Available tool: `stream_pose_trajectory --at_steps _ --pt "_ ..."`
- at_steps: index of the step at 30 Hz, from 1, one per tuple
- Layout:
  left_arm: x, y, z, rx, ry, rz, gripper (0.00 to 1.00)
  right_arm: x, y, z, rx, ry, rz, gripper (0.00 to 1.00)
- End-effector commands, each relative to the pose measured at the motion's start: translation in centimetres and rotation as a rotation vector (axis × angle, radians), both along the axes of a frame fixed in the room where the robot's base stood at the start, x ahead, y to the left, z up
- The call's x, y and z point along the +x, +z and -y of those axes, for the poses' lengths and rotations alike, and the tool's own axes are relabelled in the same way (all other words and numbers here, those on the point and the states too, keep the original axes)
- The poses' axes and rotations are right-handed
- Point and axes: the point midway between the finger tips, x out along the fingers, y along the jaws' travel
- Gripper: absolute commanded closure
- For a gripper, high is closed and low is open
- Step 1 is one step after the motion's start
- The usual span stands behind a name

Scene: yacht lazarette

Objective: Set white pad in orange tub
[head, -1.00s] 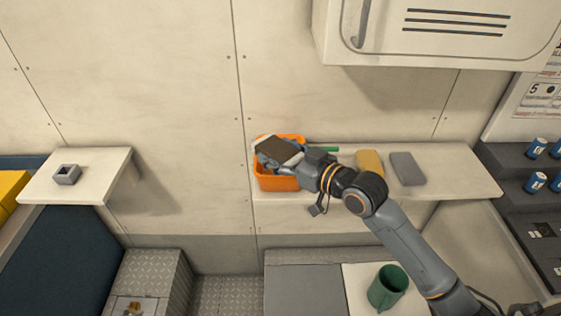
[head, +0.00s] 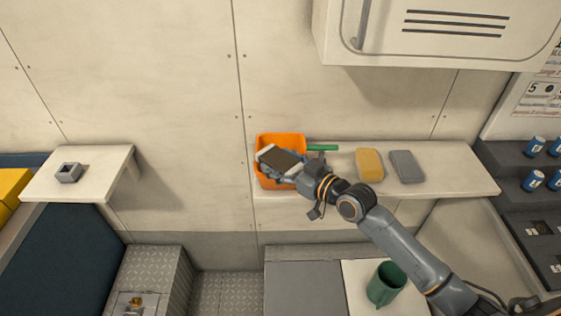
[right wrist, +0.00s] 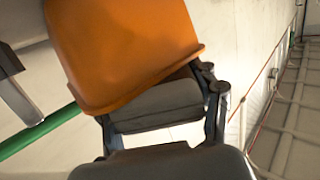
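The orange tub (head: 293,140) stands at the left end of the wall shelf. It also fills the upper middle of the right wrist view (right wrist: 120,50). My right gripper (head: 278,160) is over the tub and covers much of its opening. It looks shut on the white pad (head: 290,169), whose pale ends show beside a dark flat face. In the right wrist view a pale strip shows between the dark gripper parts. The gripper hides most of the pad, and I cannot tell whether the pad touches the tub. My left gripper is not in view.
A green-handled object (head: 322,148) lies just right of the tub. A yellow sponge (head: 369,164) and a grey pad (head: 407,167) lie further right on the shelf (head: 455,180). A white cabinet (head: 440,50) hangs above. A green mug (head: 386,285) stands below.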

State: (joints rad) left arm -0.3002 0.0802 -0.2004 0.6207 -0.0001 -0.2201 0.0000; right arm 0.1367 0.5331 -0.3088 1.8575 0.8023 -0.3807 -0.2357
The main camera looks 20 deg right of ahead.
Motion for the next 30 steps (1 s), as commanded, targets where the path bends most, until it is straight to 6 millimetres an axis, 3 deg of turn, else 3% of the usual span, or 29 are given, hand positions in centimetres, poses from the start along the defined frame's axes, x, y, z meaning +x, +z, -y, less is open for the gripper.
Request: stream_pose_trajectory --at_steps 1,3,16,20,24,30 --pt "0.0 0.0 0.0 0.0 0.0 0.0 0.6 0.0 0.0 0.0 -0.001 0.0 0.0 0.24" --pt "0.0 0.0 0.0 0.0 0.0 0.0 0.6 0.0 0.0 0.0 0.0 0.0 -0.001 0.14" --pt "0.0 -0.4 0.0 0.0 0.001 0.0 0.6 -0.2 -0.1 0.1 0.0 -0.001 0.001 0.14" --pt "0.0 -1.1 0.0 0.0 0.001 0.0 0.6 -2.0 0.0 1.1 -0.004 0.0 -0.001 0.14" --pt "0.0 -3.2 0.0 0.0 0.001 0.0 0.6 -4.9 -0.7 2.8 -0.007 0.003 -0.002 0.14" --pt "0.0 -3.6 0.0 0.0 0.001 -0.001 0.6 -8.6 0.4 4.9 -0.005 0.0 -0.003 0.14"
